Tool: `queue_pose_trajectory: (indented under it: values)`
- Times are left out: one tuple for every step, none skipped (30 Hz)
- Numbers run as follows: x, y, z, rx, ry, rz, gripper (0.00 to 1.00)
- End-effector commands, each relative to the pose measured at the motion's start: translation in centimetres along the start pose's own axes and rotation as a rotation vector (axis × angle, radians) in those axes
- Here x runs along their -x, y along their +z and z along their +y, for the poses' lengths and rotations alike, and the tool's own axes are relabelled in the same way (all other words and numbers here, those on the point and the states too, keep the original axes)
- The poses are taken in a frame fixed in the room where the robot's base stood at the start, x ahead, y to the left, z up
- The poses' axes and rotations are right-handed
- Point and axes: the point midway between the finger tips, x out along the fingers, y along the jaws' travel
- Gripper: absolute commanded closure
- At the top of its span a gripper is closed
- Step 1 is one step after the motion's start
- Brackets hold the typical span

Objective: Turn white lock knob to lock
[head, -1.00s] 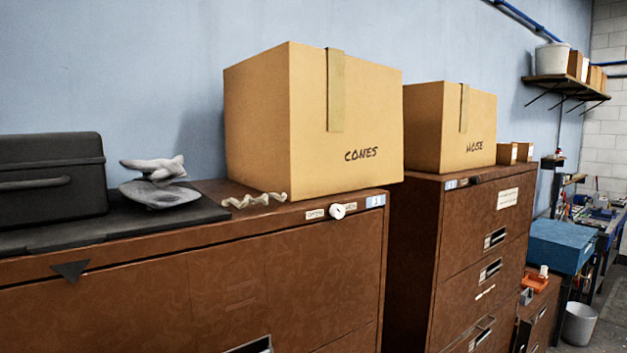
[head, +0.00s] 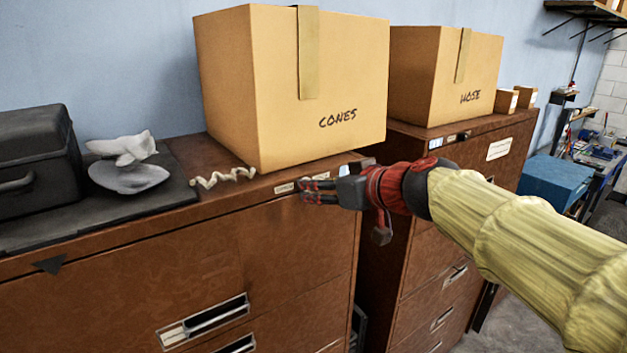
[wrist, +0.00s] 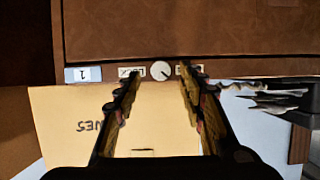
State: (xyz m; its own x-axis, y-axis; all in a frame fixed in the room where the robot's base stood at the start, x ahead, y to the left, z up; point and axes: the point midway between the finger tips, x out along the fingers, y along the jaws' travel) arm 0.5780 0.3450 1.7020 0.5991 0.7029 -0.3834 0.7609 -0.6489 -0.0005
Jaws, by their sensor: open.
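The white lock knob (wrist: 160,70) is a small round disc with a dark slanted mark, set on the cabinet's top front rail. In the wrist view, which is upside down, a label reading LOCK (wrist: 130,71) is left of it and another label (wrist: 188,70) is right, partly covered by a finger. My gripper (wrist: 160,84) is open, its two fingers on either side of the knob in the picture; I cannot tell whether they touch it. In the head view my gripper (head: 308,190) is at the rail and hides the knob.
A CONES box (head: 260,90) stands on the brown cabinet (head: 290,250), just above the rail. A HOSE box (head: 440,75) stands on another cabinet to the right. A black case (head: 38,160) and a grey object (head: 128,165) are at left. The space before the drawers is open.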

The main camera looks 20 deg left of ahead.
Motion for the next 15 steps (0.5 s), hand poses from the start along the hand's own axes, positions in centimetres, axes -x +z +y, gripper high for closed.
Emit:
queue_pose_trajectory:
  values:
    - [-0.8, -0.1, -0.1, -0.001, -0.001, -0.002, 0.6]
    - [-1.2, -0.1, -0.1, 0.0, -0.001, -0.002, 0.6]
    - [-1.6, -0.1, -0.1, -0.001, -0.001, -0.001, 0.6]
    - [-1.9, -0.1, 0.0, -0.001, -0.001, -0.001, 0.6]
    - [-2.2, -0.1, 0.0, -0.001, -0.001, -0.001, 0.6]
    - [-2.5, -0.1, 0.0, 0.0, 0.0, -0.001, 0.6]
    - [-2.7, -0.1, 0.0, 0.0, 0.0, 0.0, 0.6]
    - [-2.9, -0.1, 0.0, 0.0, 0.001, 0.0, 0.6]
    - [-3.0, -0.1, 0.0, 0.0, 0.0, 0.0, 0.6]
    - [-3.1, -0.1, 0.0, 0.0, 0.0, 0.0, 0.6]
    - [-3.2, -0.1, 0.0, 0.0, 0.0, 0.0, 0.6]
    - [-3.2, 0.0, 0.0, 0.0, 0.0, 0.0, 0.6]
    - [-3.2, 0.0, 0.0, 0.0, 0.0, 0.0, 0.6]
    - [-3.2, 0.0, 0.0, 0.0, 0.0, 0.0, 0.6]
    - [-3.2, 0.0, 0.0, 0.0, 0.001, 0.0, 0.6]
